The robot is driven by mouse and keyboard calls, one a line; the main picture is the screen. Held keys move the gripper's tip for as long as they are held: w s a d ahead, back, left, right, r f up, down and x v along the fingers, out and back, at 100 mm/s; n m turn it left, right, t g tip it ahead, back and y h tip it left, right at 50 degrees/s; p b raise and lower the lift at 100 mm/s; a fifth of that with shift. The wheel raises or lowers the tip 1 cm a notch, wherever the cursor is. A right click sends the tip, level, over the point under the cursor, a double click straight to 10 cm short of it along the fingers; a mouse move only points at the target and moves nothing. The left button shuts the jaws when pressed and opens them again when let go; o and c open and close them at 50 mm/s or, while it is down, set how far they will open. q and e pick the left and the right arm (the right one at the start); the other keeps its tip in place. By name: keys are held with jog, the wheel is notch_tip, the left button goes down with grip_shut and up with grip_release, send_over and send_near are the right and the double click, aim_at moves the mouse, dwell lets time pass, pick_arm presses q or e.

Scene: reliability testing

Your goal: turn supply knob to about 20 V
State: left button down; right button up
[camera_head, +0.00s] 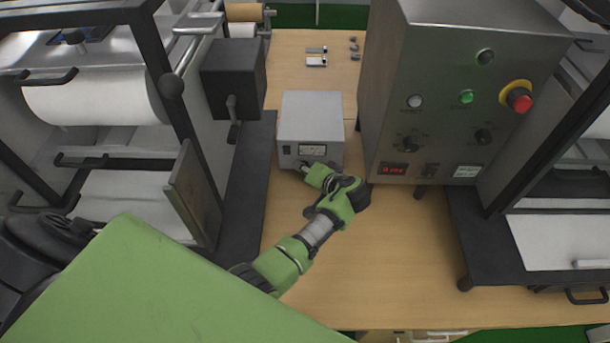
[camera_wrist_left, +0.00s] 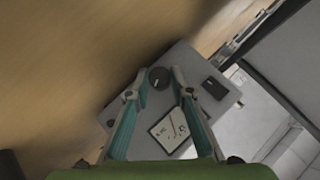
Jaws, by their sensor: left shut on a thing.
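The supply (camera_head: 311,118) is a small light grey box on the wooden table, its front toward me. Its dial meter (camera_head: 312,150) shows a white face; in the wrist view the meter face (camera_wrist_left: 168,131) has a dark needle, but the scale is too small to read. The dark round knob (camera_wrist_left: 158,77) sits on the supply's front panel beside the meter. My left gripper (camera_head: 304,168) is at the lower front of the supply, shut on the knob, with one finger on each side of it. In the head view the gripper largely hides the knob. My right gripper is out of view.
A large metal control cabinet (camera_head: 455,80) with a red stop button (camera_head: 520,100) stands close on the right. A machine with a white roll (camera_head: 95,97) and a black box (camera_head: 233,78) stands on the left. The table (camera_head: 375,270) in front is clear.

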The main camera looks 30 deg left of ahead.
pick_arm(q)
jog(key=shift+w+d+f+m+y+b, duration=0.15)
jog(key=shift+m+y+b, duration=0.1)
jog(key=shift+y+b, duration=0.25)
jog(key=shift+s+f+m+y+b, duration=0.1)
jog(key=shift+m+y+b, duration=0.2)
jog(key=shift+b, duration=0.4)
jog(key=shift+r+b, duration=0.1)
jog(key=shift+b, duration=0.2)
jog(key=shift+y, duration=0.3)
jog(key=c, duration=1.8)
grip_release()
jog(key=shift+r, duration=0.25)
notch_tip(320, 180, up, 10)
jog(key=shift+w+f, duration=0.1)
jog(key=shift+f, duration=0.1)
